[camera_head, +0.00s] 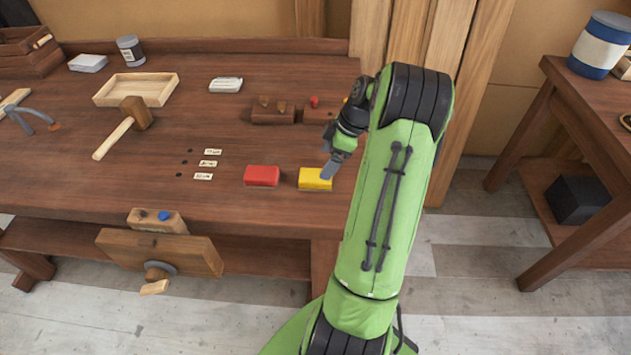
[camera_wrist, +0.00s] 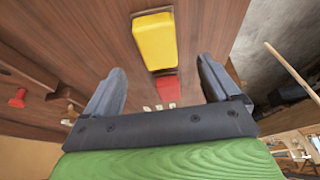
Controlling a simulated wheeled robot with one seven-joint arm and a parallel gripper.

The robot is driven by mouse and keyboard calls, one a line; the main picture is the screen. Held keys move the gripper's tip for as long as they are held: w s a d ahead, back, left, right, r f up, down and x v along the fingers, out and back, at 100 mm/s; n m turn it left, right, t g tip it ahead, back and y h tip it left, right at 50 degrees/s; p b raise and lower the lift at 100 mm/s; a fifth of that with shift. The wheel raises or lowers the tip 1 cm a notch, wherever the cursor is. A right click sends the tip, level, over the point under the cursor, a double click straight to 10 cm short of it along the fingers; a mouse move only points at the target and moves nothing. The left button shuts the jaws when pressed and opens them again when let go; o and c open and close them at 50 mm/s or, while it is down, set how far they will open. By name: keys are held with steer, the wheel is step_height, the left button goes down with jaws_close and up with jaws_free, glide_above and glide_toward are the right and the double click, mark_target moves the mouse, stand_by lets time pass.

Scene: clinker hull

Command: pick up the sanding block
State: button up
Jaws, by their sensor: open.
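Two small blocks lie near the front edge of the bench, one yellow (camera_head: 312,181) and one red (camera_head: 262,176). I cannot tell from the look which is the sanding block. My gripper (camera_head: 330,168) is at the right end of the yellow block, overlapping its edge in the head view; contact is unclear. In the wrist view my gripper (camera_wrist: 160,66) has its jaws apart with nothing held. There the yellow block (camera_wrist: 154,40) shows beyond the fingertips, and the red block (camera_wrist: 167,86) shows farther down between the fingers.
The bench (camera_head: 110,190) also holds a mallet (camera_head: 127,124), a shallow wooden tray (camera_head: 136,90), small labels (camera_head: 208,164) and dark wooden pieces (camera_head: 272,112) behind the blocks. A vise (camera_head: 160,250) is on its front. A side table (camera_head: 545,130) stands at the right.

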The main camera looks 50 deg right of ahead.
mark_target(317, 175)
steer(key=x, duration=0.7)
steer(key=shift+w+d+f+b, duration=0.1)
steer(key=shift+w+f+b, duration=0.1)
steer(key=shift+f+b, duration=0.1)
steer(key=shift+r, duration=0.15)
steer(key=c, duration=1.1)
step_height(317, 175, up, 10)
steer(key=p, duration=0.1)
steer(key=o, duration=0.5)
steer(key=c, duration=0.3)
steer(key=shift+c, duration=0.2)
